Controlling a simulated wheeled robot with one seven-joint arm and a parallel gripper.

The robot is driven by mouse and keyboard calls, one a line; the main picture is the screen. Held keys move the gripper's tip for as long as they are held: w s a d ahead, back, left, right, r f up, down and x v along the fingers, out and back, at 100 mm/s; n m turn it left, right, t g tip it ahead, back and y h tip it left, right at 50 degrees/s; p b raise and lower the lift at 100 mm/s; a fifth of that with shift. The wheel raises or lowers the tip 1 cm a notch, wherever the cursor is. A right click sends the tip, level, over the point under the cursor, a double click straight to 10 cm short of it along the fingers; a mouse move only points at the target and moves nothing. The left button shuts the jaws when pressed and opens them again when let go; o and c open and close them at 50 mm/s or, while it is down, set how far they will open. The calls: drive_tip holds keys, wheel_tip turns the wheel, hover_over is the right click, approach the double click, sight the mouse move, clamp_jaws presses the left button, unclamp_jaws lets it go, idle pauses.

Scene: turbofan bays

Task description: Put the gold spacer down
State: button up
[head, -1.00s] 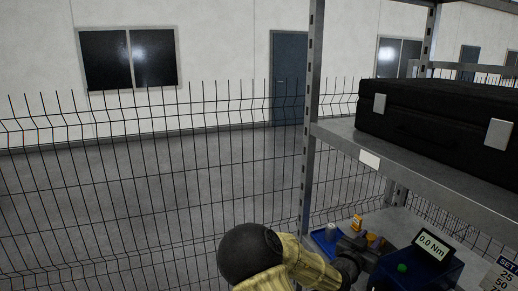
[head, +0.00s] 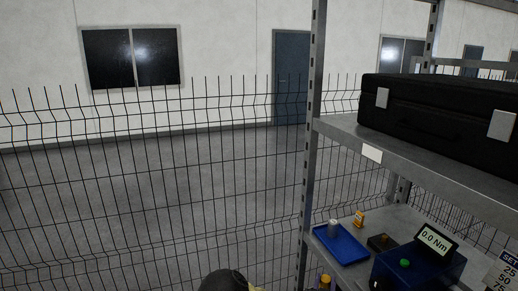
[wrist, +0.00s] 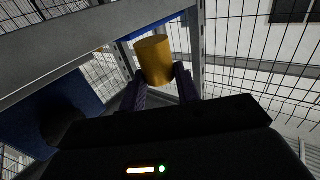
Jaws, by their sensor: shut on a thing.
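The gold spacer (wrist: 154,60) is a plain gold cylinder. In the wrist view it stands up between the two fingers of my gripper (wrist: 160,76), which is shut on it. In the head view, the spacer (head: 325,281) shows at the bottom edge with a dark finger beside it, in front of the shelf's near edge. It is clear of the blue tray (head: 350,252). Most of my gripper is cut off below the head frame.
A grey cylinder (head: 333,228) stands in the blue tray on the lower shelf. A small orange bottle (head: 359,219), a dark block (head: 381,242) and a blue torque tester (head: 415,268) are close by. A shelf post (head: 311,150) rises at the left; a black case (head: 440,110) sits above.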

drive_tip(key=s+a+f+n+y, duration=0.1)
drive_tip(key=s+a+f+y, duration=0.1)
drive_tip(key=f, duration=0.3)
drive_tip(key=s+a+f+n+y, duration=0.2)
drive_tip(key=s+f+y, duration=0.1)
drive_tip(key=f, duration=0.3)
drive_tip(key=shift+s+a+f+n+t+y+b, duration=0.3)
drive_tip(key=shift+s+a+t+b, duration=0.1)
drive_tip(key=shift+s, duration=0.25)
drive_tip(key=s+f, duration=0.4)
drive_tip(key=f, duration=0.1)
drive_tip(key=shift+s+f, duration=0.15)
drive_tip(key=shift+f, duration=0.1)
drive_tip(key=shift+d, duration=0.1)
drive_tip(key=shift+f, duration=0.1)
